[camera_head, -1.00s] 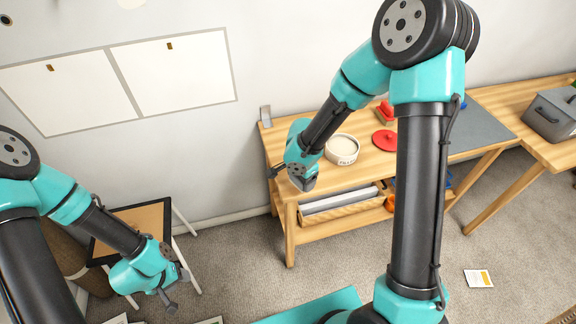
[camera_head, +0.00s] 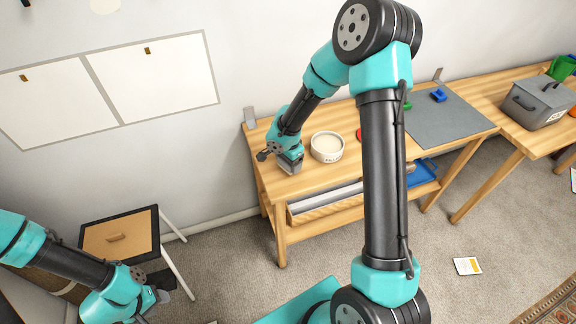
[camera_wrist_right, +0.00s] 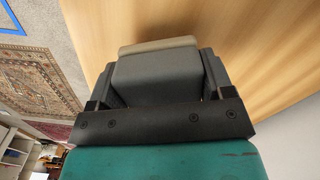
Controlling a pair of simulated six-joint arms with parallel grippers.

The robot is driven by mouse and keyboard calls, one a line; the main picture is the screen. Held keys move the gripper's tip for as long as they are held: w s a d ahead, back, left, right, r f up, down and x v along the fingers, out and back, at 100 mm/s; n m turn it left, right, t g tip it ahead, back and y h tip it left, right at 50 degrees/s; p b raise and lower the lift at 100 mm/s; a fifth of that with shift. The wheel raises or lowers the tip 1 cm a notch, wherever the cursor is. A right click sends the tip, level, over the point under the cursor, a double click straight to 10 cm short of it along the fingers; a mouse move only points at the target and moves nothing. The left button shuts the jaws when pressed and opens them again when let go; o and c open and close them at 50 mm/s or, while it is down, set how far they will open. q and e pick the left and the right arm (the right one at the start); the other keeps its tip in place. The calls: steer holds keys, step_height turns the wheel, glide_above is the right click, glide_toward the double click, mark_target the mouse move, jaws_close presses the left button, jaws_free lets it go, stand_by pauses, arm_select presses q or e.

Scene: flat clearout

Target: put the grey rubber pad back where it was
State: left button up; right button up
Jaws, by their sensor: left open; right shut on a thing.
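My right gripper (camera_head: 288,160) is shut on a grey block (camera_wrist_right: 155,75) with a beige strip along its far edge. In the right wrist view the block sits between both fingers, close over the bench's wood top. In the head view the grey block (camera_head: 290,165) is at the left end of the wooden bench (camera_head: 310,180), left of the white bowl (camera_head: 327,147). Whether it touches the wood is hard to tell. A flat grey mat (camera_head: 440,122) lies further right on the bench. My left gripper (camera_head: 158,298) is open and empty, low near the stool.
A grey lidded box (camera_head: 538,104) stands on the right-hand table. A blue item (camera_head: 438,95) lies on the mat. My right arm hides part of the bench. Bare wood surrounds the bowl.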

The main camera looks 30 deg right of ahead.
steer(key=shift+f, duration=1.05)
steer(key=o, duration=0.8)
steer(key=shift+f, duration=0.1)
steer(key=shift+o, duration=0.2)
step_height(320, 180, up, 12)
steer(key=shift+r, duration=0.15)
